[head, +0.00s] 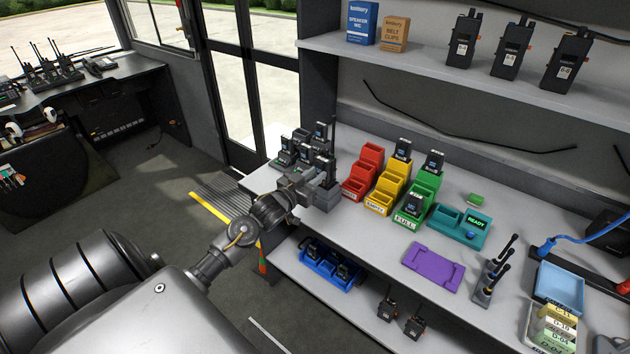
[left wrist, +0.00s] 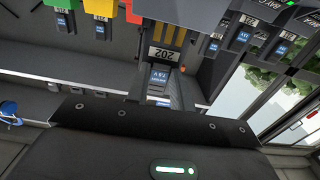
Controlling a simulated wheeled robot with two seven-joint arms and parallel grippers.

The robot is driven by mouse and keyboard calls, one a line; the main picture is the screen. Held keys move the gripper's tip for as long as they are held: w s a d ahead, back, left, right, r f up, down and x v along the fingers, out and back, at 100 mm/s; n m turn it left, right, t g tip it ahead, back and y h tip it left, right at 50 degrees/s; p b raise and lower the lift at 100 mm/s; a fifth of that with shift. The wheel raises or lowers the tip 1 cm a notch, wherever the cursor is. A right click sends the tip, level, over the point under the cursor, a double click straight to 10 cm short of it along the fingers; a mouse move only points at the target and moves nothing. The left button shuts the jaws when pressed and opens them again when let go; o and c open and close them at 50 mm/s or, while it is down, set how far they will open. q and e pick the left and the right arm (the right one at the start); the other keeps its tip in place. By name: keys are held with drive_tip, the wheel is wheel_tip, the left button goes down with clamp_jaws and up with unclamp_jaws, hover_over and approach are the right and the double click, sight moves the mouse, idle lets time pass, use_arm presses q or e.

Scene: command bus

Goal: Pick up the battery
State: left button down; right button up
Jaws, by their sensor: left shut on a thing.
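My left gripper (head: 309,188) is at the front of the dark charger rack (head: 325,195) at the back left of the bench. In the left wrist view it is shut on a dark battery with a blue label (left wrist: 160,76), held between its two fingers. Just beyond it is a tag reading 202 (left wrist: 164,54) with gold strips above it. I cannot tell whether the battery touches the rack. In the head view the gripper hides the held battery. Several other dark devices (head: 318,138) stand in the rack. My right gripper is not in view.
Red (head: 355,187), yellow (head: 377,207) and green (head: 412,215) stepped bins stand right of the rack; the yellow and green hold dark batteries. Further right are a teal READY tray (head: 448,228) and a purple mat (head: 434,263). A shelf (head: 450,75) overhangs the bench.

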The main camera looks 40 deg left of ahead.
use_arm(q)
wheel_tip(320, 180, up, 26)
drive_tip(key=p, duration=0.1)
idle(0.5)
idle(0.6)
